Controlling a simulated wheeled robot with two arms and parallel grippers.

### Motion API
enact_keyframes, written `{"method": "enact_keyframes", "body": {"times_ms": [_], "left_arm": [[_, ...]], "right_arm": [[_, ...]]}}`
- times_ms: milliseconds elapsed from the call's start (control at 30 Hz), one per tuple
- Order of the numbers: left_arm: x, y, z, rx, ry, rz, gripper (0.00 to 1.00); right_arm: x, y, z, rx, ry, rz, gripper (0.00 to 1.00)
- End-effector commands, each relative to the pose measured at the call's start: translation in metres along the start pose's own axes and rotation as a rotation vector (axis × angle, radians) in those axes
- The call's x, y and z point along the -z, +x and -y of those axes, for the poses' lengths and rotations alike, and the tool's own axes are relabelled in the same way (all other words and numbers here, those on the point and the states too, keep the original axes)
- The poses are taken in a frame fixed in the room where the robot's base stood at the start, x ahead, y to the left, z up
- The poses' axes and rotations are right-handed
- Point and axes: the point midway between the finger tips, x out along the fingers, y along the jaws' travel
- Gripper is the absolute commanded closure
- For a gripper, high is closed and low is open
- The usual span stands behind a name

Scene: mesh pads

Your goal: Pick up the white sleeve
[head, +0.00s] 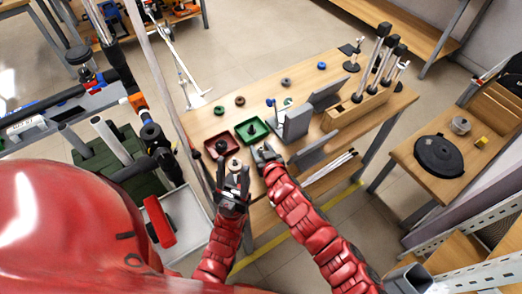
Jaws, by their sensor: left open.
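A small off-white round part (235,163), which looks like the white sleeve, is at the front edge of the wooden table. My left gripper (234,174) is open, with its dark fingers pointing up the picture, right at this part and partly covering it. I cannot tell whether the fingers touch it. My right gripper (265,151) is to the right and a little higher in the picture, close to the green tray (265,137). Its fingers are too small and dark to tell whether they are open or shut.
A red tray (208,147) with a dark part stands just left of the grippers. A grey upright fixture (295,124) and a wooden rack with dark-topped rods (357,112) stand to the right. Several small rings and a blue part (322,66) lie farther back.

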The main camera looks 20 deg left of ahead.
Motion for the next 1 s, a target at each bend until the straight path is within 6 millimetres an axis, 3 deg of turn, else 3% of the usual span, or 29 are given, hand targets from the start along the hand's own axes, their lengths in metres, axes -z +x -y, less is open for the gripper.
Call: {"method": "enact_keyframes", "body": {"times_ms": [33,233,733,1000], "left_arm": [[0.000,0.000,0.000,0.000,0.000,0.000,0.50],[0.000,0.000,0.000,0.000,0.000,0.000,0.50],[0.000,-0.001,0.000,0.000,0.000,0.000,0.50],[-0.001,-0.006,0.000,0.000,0.000,0.000,0.50]], "right_arm": [[0.000,0.000,0.000,0.000,0.000,0.000,0.63],[0.000,0.000,0.000,0.000,0.000,0.000,0.99],[0.003,-0.001,-0.001,-0.001,0.001,0.000,1.00],[0.035,-0.014,-0.001,-0.002,0.001,-0.006,1.00]]}}
